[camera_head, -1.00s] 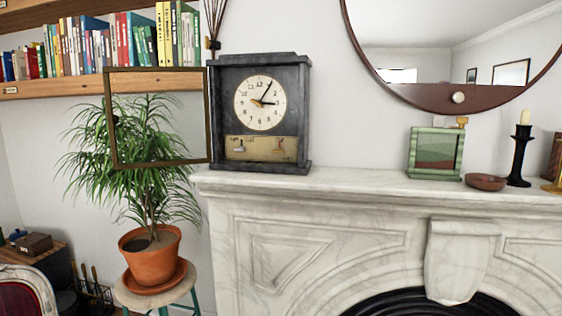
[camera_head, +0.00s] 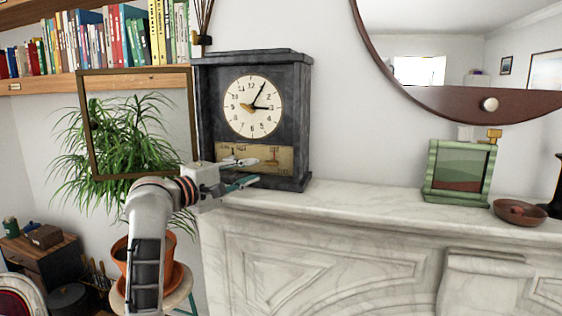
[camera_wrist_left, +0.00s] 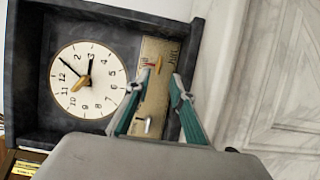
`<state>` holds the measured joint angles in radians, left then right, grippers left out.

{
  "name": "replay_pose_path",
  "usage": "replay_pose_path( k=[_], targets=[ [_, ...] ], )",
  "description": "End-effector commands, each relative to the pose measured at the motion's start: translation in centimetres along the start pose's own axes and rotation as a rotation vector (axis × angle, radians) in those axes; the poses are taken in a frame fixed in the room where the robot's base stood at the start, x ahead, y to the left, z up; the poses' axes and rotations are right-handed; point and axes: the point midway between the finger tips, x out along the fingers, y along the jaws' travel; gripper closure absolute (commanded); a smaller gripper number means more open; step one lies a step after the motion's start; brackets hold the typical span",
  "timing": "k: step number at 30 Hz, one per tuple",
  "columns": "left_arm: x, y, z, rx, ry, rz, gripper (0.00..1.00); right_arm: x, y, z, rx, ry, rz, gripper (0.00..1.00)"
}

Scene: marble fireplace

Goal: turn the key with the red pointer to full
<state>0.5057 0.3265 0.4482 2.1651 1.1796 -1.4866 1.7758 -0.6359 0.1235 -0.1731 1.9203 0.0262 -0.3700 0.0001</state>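The dark clock (camera_head: 298,130) stands on the mantel with a pale brass panel (camera_head: 283,170) below its dial. A key with a reddish-orange pointer (camera_head: 273,155) is on the panel's right part; it also shows in the wrist view (camera_wrist_left: 155,65). A silvery key (camera_wrist_left: 148,125) sits on the panel's other part, partly behind my gripper in the head view. My left gripper (camera_head: 250,171) is open and empty, in front of the panel's lower left. In the wrist view its fingertips (camera_wrist_left: 162,76) point toward the reddish key; contact cannot be told.
The clock's framed glass door (camera_head: 136,72) hangs open to the left, above my left arm. A potted plant (camera_head: 125,150) is behind it. A green frame (camera_head: 460,172) and a brown bowl (camera_head: 520,212) stand on the mantel (camera_head: 370,205), clear between clock and frame.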

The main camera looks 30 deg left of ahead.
Motion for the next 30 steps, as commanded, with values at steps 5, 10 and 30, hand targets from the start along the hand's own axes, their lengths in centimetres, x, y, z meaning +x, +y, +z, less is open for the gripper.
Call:
replay_pose_path(
  k=[5,10,30],
  targets=[
    [1.3,0.1,-0.1,-0.005,0.000,0.001,0.77,-0.5,-0.5,1.1,0.003,-0.019,-0.007,0.60],
    [4.0,0.1,0.0,-0.006,-0.002,0.002,0.77,-0.8,-1.1,1.8,0.006,-0.034,-0.015,0.60],
    [7.8,0.0,0.0,0.000,0.001,0.000,0.85,-0.5,-0.2,1.1,0.006,-0.025,0.000,0.60]
  ],
)
